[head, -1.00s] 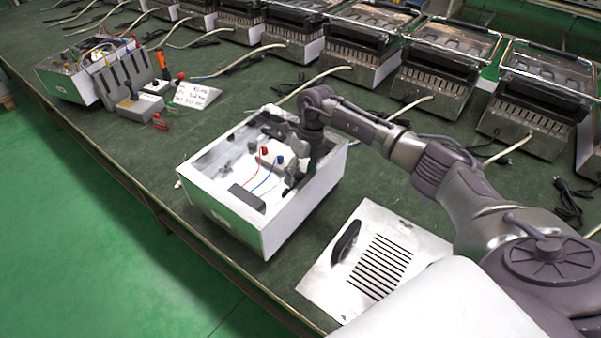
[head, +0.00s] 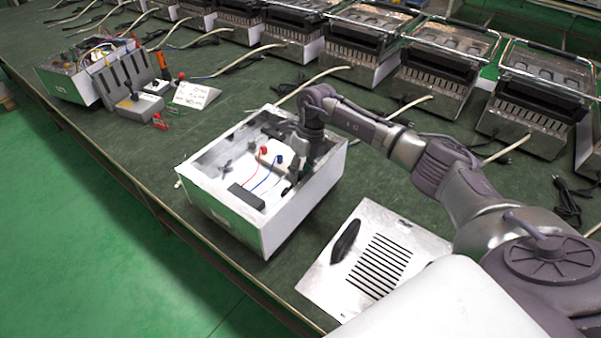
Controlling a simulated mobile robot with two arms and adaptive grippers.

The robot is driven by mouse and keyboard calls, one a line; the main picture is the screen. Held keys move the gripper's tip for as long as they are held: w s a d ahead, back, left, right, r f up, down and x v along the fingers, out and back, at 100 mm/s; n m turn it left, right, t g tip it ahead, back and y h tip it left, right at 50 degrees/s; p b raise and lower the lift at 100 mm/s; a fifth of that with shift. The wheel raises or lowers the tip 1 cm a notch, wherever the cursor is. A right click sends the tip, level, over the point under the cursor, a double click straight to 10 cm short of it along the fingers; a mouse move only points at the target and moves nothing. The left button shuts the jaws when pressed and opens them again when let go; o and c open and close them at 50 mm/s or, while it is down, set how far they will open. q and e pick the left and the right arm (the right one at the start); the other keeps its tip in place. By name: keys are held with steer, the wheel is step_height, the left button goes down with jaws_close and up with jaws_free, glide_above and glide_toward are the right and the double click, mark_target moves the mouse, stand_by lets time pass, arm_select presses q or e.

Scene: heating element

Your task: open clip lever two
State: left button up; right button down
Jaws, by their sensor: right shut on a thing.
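An open white box (head: 228,215) stands on the green workbench in the middle of the head view. Inside it are a red knob (head: 263,150) and a blue knob (head: 279,160) with a red and a blue wire, and a dark block (head: 247,196) near the front wall. The clip levers are too small to tell apart. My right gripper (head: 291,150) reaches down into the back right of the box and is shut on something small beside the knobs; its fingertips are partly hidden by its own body. My left gripper is not in view.
A slotted metal panel with a black handle (head: 345,240) lies to the right of the box. A row of toaster-like appliances (head: 437,80) with cables stands behind. Another opened unit (head: 72,78) and tools (head: 140,104) stand at the far left.

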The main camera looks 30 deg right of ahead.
steer(key=shift+s+a+f, duration=0.15)
steer(key=shift+s+f, duration=0.05)
steer(key=shift+f, duration=0.05)
